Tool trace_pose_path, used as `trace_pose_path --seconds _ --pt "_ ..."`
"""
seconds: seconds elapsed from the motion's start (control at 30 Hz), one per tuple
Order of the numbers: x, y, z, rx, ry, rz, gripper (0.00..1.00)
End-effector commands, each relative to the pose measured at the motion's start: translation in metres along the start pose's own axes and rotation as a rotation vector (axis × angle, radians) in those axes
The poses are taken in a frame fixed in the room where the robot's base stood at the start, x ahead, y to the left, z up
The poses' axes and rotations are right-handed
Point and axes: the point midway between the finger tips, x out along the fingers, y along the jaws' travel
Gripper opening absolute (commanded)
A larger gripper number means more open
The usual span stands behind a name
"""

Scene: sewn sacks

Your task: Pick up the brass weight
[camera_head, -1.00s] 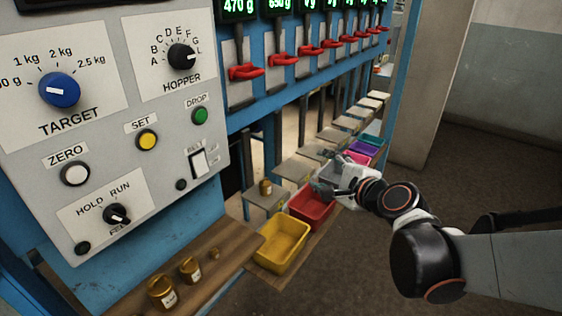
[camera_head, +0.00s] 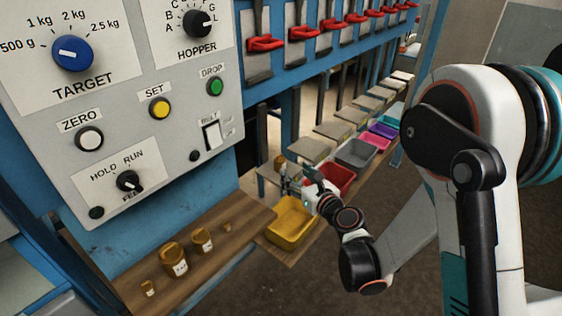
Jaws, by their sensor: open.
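A small brass weight (camera_head: 280,160) stands on the nearest grey weighing plate (camera_head: 265,182), behind the yellow bin. My gripper (camera_head: 298,182) is open, with its fingers pointing toward this weight, just in front and to its right. One finger partly overlaps the plate in the picture, and I cannot tell whether it touches the weight. More brass weights, some with white labels, stand on the wooden shelf, the largest being a labelled weight (camera_head: 173,260).
Blue posts (camera_head: 290,120) rise close behind the plates. The control panel (camera_head: 60,150) fills the left. Red levers (camera_head: 265,44) hang above.

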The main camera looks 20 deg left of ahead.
Motion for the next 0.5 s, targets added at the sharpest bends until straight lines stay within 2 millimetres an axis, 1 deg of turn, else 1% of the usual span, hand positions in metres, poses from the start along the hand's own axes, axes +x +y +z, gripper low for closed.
trace_pose_path --seconds 0.03,0.1,0.2,0.3,0.5 --pt "0.007 0.001 0.004 -0.001 0.000 0.002 0.56" --pt "0.022 0.001 0.000 -0.001 0.001 0.003 0.56" --pt "0.040 0.001 -0.001 -0.002 0.001 0.002 0.56" --pt "0.053 0.001 -0.001 -0.002 0.000 0.001 0.56" --pt "0.066 0.001 0.000 -0.003 0.001 0.001 0.56"
